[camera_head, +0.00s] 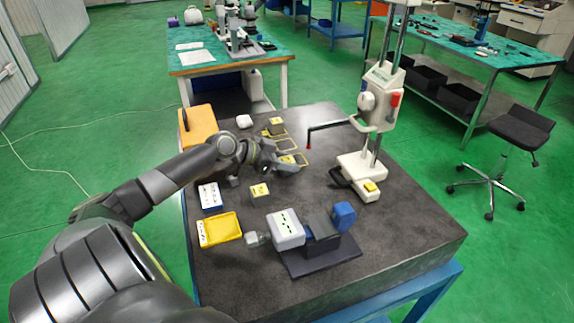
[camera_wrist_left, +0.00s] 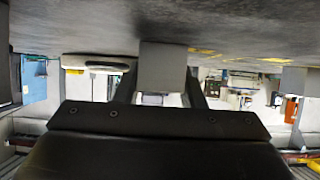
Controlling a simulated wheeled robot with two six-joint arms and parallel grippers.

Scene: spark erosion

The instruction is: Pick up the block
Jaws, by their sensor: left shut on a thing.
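My left gripper (camera_head: 284,164) reaches over the dark table from the left and is shut on a small grey block (camera_wrist_left: 163,66). In the left wrist view the block sits between the two fingers, close to the table surface. In the head view part of this block, with a yellow top (camera_head: 287,159), shows at the fingertips; the rest is hidden by the gripper. I cannot tell whether it is clear of the table. Two similar blocks stand on the table: one behind the gripper (camera_head: 276,126) and one in front (camera_head: 259,191). My right gripper is not in view.
Yellow outlines (camera_head: 290,143) mark the table behind the gripper. An orange case (camera_head: 198,126) is at the back left. A yellow tray (camera_head: 220,229) and a vise-like device (camera_head: 322,238) stand in front. A white column stand (camera_head: 361,175) is on the right.

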